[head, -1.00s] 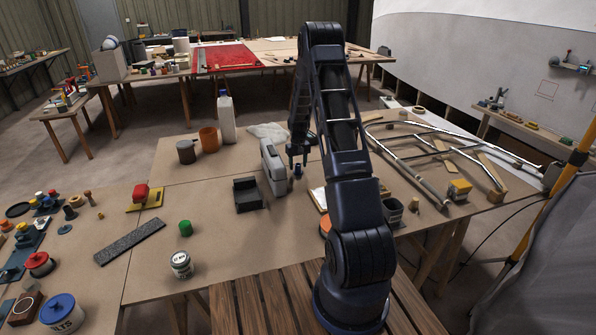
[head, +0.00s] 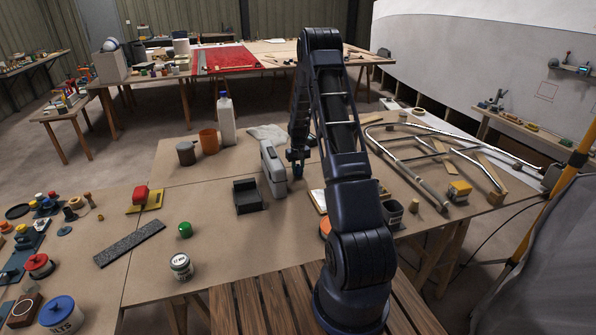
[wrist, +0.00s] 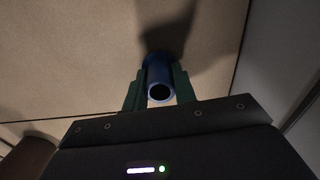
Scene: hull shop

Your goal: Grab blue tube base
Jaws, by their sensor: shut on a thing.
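The blue tube base (wrist: 159,84) is a short blue tube with a dark open end facing the wrist camera and a wider blue foot behind it. It stands on the brown tabletop. My gripper (wrist: 155,88) has its two green fingers on either side of the tube, shut on it. In the head view my gripper (head: 297,168) is low over the table, just right of the grey case. The tube base there is mostly hidden by the fingers.
The grey case (head: 272,167) stands close on the left of my gripper, with a black open box (head: 248,195) beside it. A metal tube frame (head: 420,165) lies to the right. A white bottle (head: 226,120) stands behind. Table between box and green cylinder (head: 185,230) is clear.

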